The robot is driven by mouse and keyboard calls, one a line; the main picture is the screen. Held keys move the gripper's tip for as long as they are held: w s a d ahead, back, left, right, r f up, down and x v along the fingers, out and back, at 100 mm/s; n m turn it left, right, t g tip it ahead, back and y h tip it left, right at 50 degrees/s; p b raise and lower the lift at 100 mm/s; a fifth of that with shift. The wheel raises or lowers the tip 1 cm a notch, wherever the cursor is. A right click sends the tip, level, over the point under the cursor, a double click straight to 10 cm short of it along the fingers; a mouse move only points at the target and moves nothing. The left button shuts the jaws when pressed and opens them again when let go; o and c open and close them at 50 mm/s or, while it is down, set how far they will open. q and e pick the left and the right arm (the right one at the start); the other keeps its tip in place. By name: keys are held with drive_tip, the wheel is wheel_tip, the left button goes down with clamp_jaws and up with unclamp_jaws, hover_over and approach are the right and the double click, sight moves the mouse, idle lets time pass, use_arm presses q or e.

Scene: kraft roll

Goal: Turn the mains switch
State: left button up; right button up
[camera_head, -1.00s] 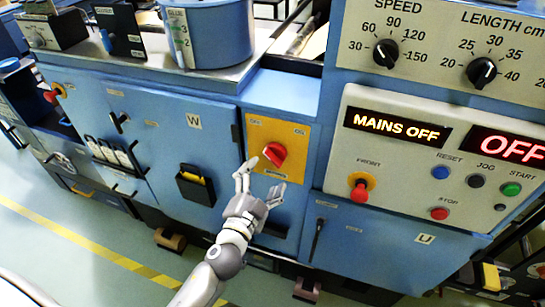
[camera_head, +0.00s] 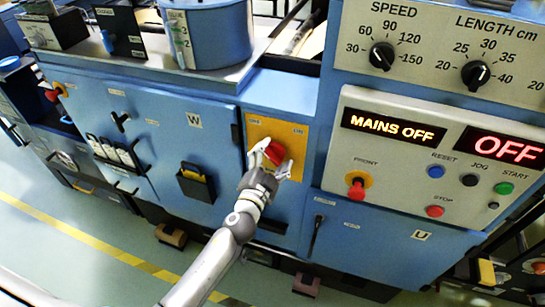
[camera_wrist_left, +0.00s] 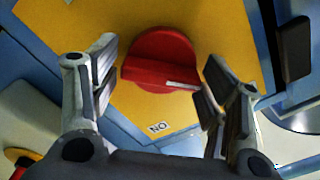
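The mains switch (camera_head: 274,151) is a red rotary knob on a yellow plate (camera_head: 259,130) on the blue cabinet front. In the left wrist view the red knob (camera_wrist_left: 160,62) lies ahead, between my fingers, with a pale mark on its bar and a label "NO" on the plate below. My left gripper (camera_head: 268,160) is at the knob, its fingers spread to either side. In the left wrist view the gripper (camera_wrist_left: 158,85) is open, with gaps between both fingers and the knob. The display (camera_head: 394,126) reads "MAINS OFF". My right gripper is out of view.
Right of the switch is a control panel (camera_head: 425,190) with a red "FRONT" stop button (camera_head: 357,187) and several small buttons. A second display (camera_head: 505,148) reads "OFF". A black holder (camera_head: 196,184) sticks out left of the switch.

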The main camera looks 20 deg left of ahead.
use_arm(q)
drive_tip(key=c, duration=0.6)
drive_tip(key=shift+c, duration=0.2)
drive_tip(key=shift+m, duration=0.3)
drive_tip(key=m, duration=0.3)
drive_tip(key=shift+d+f+m, duration=0.1)
drive_tip(key=shift+m, duration=0.3)
drive_tip(key=m, duration=0.3)
drive_tip(key=shift+m+b, duration=0.3)
drive_tip(key=m, duration=0.5)
drive_tip(key=shift+f, duration=0.2)
drive_tip(key=shift+f+m+p, duration=0.1)
drive_tip(key=shift+m+p, duration=0.45)
drive_tip(key=shift+m, duration=1.95)
